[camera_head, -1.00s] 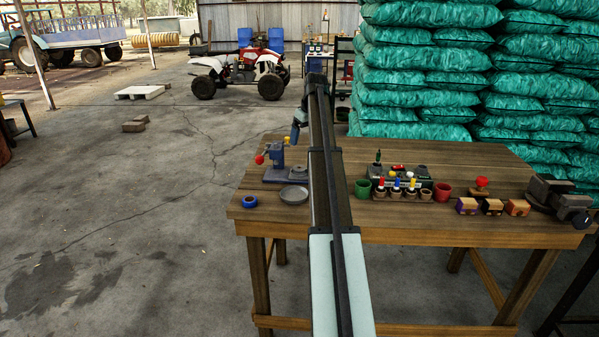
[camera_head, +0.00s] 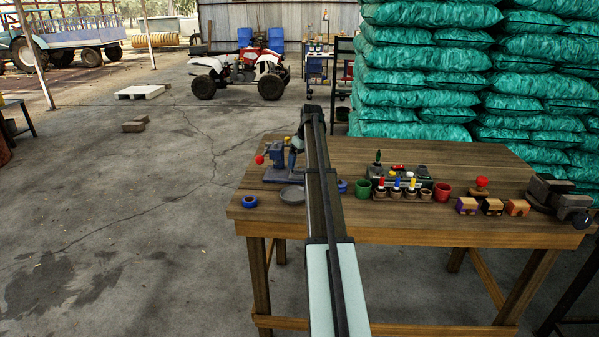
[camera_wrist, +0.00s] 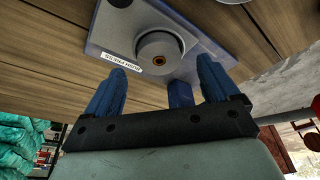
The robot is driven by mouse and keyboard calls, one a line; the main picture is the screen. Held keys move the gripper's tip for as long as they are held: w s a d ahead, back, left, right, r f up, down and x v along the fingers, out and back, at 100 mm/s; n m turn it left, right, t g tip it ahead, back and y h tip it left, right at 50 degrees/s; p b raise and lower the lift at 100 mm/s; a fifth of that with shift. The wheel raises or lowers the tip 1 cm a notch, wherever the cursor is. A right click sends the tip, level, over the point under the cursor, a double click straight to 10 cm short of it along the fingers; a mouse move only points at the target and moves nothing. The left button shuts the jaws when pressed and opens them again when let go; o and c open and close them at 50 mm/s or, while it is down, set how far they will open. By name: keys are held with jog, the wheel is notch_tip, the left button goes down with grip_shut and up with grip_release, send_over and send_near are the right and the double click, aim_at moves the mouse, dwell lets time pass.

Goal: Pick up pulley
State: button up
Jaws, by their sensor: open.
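A round grey part with a brass-coloured centre, which looks like the pulley (camera_wrist: 174,41), sits on the flat blue-grey base of a small press (camera_wrist: 118,23) in the wrist view. My gripper (camera_wrist: 162,66) is open, its two blue fingers spread apart. The grey part shows in the gap beyond the fingertips, and nothing is held. In the head view the press (camera_head: 280,155) stands at the table's left, and my arm hides most of its right side and the grey part.
A grey dish (camera_head: 291,195) and a blue ring (camera_head: 249,201) lie in front of the press. Another blue ring (camera_head: 342,186) lies right of my arm. A green cup (camera_head: 362,189), a rack of coloured-handled tools (camera_head: 402,192) and a vise (camera_head: 556,198) stand farther right.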

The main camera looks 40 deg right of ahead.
jog(key=shift+x, duration=1.2)
jog(key=shift+r, duration=0.1)
jog(key=c, duration=1.3)
